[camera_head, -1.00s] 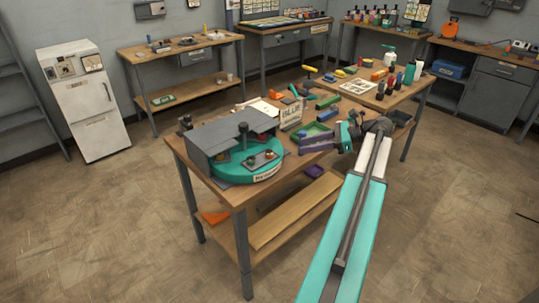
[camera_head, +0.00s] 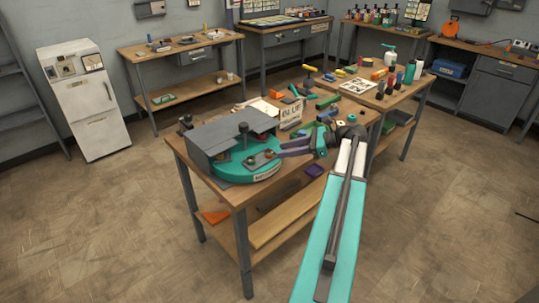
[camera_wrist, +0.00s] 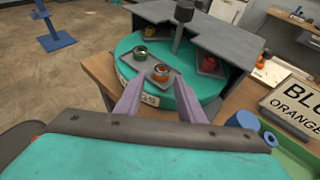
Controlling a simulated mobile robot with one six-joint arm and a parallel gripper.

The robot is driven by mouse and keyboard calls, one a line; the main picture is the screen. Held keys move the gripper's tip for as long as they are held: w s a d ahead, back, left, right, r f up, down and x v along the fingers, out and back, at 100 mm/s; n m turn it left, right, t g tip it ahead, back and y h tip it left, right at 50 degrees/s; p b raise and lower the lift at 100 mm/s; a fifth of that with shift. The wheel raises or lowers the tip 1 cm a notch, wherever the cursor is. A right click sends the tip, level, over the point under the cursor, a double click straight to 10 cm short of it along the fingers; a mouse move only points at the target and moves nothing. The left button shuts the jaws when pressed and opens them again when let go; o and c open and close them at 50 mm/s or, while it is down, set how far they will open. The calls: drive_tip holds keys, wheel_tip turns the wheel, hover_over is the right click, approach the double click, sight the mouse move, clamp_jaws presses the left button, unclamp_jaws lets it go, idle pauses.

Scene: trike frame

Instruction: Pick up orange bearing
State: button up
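The orange bearing (camera_wrist: 161,72) sits on a grey plate on the teal turntable (camera_wrist: 152,89). A green-rimmed bearing (camera_wrist: 139,52) is on the same plate, and a reddish one (camera_wrist: 208,63) is on another plate to the right. My gripper (camera_wrist: 159,82) is open and empty in the wrist view. Its two purple fingers point at the orange bearing, one to each side and just short of it. In the head view my gripper (camera_head: 279,148) reaches in from the right over the turntable's edge (camera_head: 262,176). The bearings are small and partly unclear there.
A grey cover (camera_head: 213,146) with a dark knob post hides the turntable's back. A sign (camera_head: 291,118) reading "BLUE ORANGE", partly cut off, stands right of it. A green tray (camera_wrist: 294,152) with blue parts lies at right in the wrist view.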

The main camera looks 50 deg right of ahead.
sight(267, 152)
drive_tip(key=shift+w, duration=0.1)
drive_tip(key=shift+p+x, duration=0.4)
drive_tip(key=shift+x, duration=2.15)
drive_tip(key=shift+w+d+r, duration=0.1)
drive_tip(key=shift+r, duration=0.05)
drive_tip(key=c, duration=0.9)
drive_tip(key=shift+o, duration=0.2)
drive_tip(key=shift+r, duration=0.1)
drive_tip(key=shift+r, duration=1.1)
drive_tip(key=shift+s+d+r+b, duration=0.3)
drive_tip(key=shift+s+d+r, duration=0.15)
drive_tip(key=shift+r, duration=0.15)
drive_tip(key=s+d+r+b, duration=0.1)
drive_tip(key=s+d, duration=0.7)
drive_tip(key=s, duration=0.4)
drive_tip(key=shift+s+r, duration=0.15)
drive_tip(key=shift+r, duration=0.05)
drive_tip(key=shift+d, duration=0.15)
